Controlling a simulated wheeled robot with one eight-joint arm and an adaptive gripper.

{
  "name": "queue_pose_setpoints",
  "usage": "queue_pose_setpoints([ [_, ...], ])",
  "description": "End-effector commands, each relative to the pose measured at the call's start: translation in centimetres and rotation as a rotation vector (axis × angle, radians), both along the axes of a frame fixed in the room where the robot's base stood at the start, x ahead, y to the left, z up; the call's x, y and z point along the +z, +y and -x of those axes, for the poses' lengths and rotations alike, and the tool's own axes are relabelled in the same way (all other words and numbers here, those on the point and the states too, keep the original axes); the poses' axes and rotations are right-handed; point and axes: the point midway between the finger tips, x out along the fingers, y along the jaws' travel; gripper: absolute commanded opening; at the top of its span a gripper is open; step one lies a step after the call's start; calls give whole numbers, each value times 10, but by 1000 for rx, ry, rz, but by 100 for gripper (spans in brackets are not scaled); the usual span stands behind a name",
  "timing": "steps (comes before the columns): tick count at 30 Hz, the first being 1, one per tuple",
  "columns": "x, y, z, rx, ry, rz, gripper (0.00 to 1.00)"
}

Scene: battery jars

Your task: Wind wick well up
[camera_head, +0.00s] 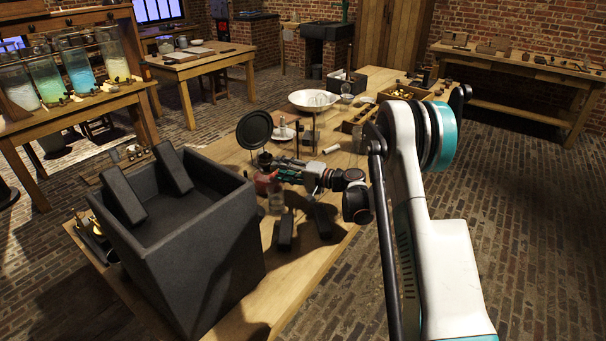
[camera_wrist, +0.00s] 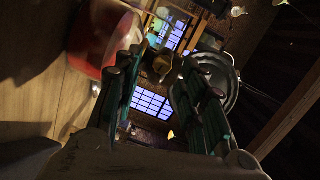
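My gripper (camera_head: 278,170) reaches left over the table in the head view. In the wrist view my gripper (camera_wrist: 161,66) is open, with a clear gap between its two green-sided fingers. A small brass-coloured piece (camera_wrist: 161,67) shows in that gap; I cannot tell how far beyond the fingertips it is. A red rounded body (camera_wrist: 92,38) is close by at the upper left of the wrist view. A red thing (camera_head: 264,183) also shows beside my fingertips in the head view. I cannot make out a wick.
A black round disc (camera_head: 254,130) stands behind my gripper. A glass jar (camera_head: 277,201) and dark blocks (camera_head: 286,232) are below it on the table (camera_head: 312,267). A large dark box (camera_head: 215,262) stands front left. A white bowl (camera_head: 313,99) is farther back.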

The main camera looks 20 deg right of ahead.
Motion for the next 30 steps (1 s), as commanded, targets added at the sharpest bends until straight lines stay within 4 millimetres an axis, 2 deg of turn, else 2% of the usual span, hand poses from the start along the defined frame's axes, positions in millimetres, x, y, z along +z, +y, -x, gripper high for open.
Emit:
queue_pose_setpoints([
  [17,9,8,4,2,-368,830,38],
  [27,9,16,7,3,-629,1414,38],
  [30,21,5,25,-2,-616,1394,38],
])
